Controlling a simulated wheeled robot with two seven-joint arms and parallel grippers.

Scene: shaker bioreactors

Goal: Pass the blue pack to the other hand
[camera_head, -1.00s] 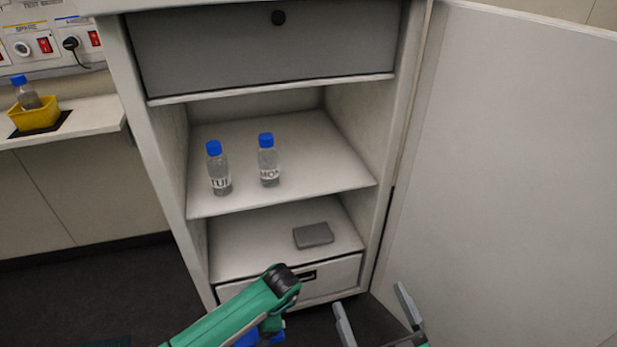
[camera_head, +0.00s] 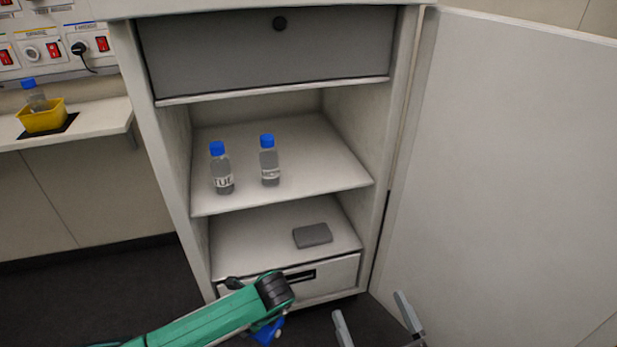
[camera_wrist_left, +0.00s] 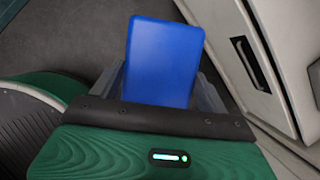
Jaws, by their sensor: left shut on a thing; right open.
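The blue pack (camera_wrist_left: 164,62) is held between the fingers of my left gripper (camera_wrist_left: 165,85), which is shut on it, in the left wrist view. In the head view only a small part of the blue pack (camera_head: 267,332) shows below my green left arm, at the bottom of the picture; the left fingers are mostly hidden there. My right gripper (camera_head: 376,318) is open and empty at the bottom edge, to the right of the pack and apart from it.
An open cabinet (camera_head: 283,205) stands ahead with two blue-capped bottles (camera_head: 221,169) (camera_head: 269,161) on its upper shelf and a grey pack (camera_head: 312,235) on the lower one. Its open door (camera_head: 510,160) fills the right side. A yellow holder (camera_head: 42,117) sits on a ledge at left.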

